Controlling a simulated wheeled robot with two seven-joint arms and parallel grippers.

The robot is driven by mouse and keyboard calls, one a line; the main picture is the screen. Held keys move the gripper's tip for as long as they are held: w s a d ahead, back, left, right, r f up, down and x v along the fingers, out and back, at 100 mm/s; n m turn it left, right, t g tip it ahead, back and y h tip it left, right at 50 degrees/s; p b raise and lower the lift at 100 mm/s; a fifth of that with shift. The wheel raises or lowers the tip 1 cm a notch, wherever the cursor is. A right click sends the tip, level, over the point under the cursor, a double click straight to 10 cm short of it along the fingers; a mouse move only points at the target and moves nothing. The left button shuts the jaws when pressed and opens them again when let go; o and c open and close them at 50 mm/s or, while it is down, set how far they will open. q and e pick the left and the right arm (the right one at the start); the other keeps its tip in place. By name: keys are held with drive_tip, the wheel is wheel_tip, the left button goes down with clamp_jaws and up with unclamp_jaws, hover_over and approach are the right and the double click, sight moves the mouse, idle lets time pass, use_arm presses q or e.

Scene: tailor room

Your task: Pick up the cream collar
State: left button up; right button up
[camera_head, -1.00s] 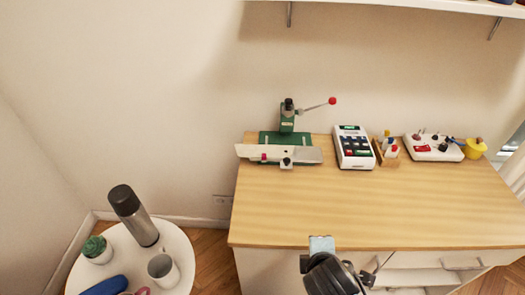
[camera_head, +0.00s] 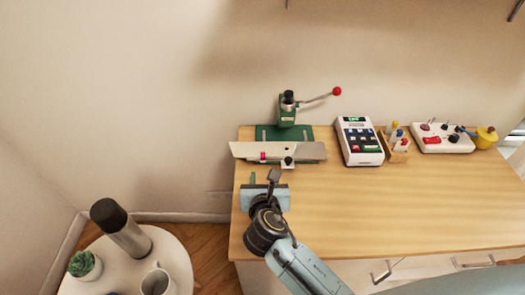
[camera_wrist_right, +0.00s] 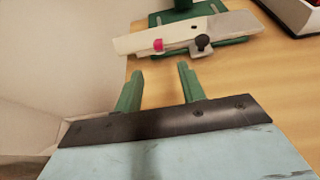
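The cream collar looks to be the long, flat pale piece (camera_head: 248,150) lying across the front of a green press (camera_head: 287,113) on the wooden table. It also shows at the top of the right wrist view (camera_wrist_right: 135,42). A small pink knob and a black knob stand at its front edge. My right gripper (camera_head: 263,178) is just in front of the collar, apart from it. In the right wrist view its two green fingers (camera_wrist_right: 158,82) are spread with nothing between them. My left gripper is not in view.
A calculator-like device (camera_head: 360,142), a small rack of bottles (camera_head: 397,142) and a white panel with knobs (camera_head: 443,138) stand to the right. A round white table (camera_head: 178,262) with a flask (camera_head: 120,228) and mug (camera_head: 157,282) is at the lower left. The table's right front is clear.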

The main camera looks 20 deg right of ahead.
sight(263, 160)
drive_tip(key=x, duration=0.2)
drive_tip(key=shift+w+f, duration=0.15)
drive_tip(key=shift+w, duration=0.1)
drive_tip(key=shift+w+d+f+b, duration=0.15)
drive_tip(key=shift+w+d+b, duration=0.05)
drive_tip(key=shift+w+b, duration=0.2)
drive_tip(key=b+x, duration=0.1)
drive_tip(key=x, duration=0.3)
drive_tip(key=shift+w+f, duration=0.1)
drive_tip(key=shift+w, duration=0.3)
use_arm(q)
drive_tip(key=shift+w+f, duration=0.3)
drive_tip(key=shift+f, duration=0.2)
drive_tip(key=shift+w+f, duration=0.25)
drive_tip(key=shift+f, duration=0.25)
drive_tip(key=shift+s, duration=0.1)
use_arm(e)
clamp_jaws()
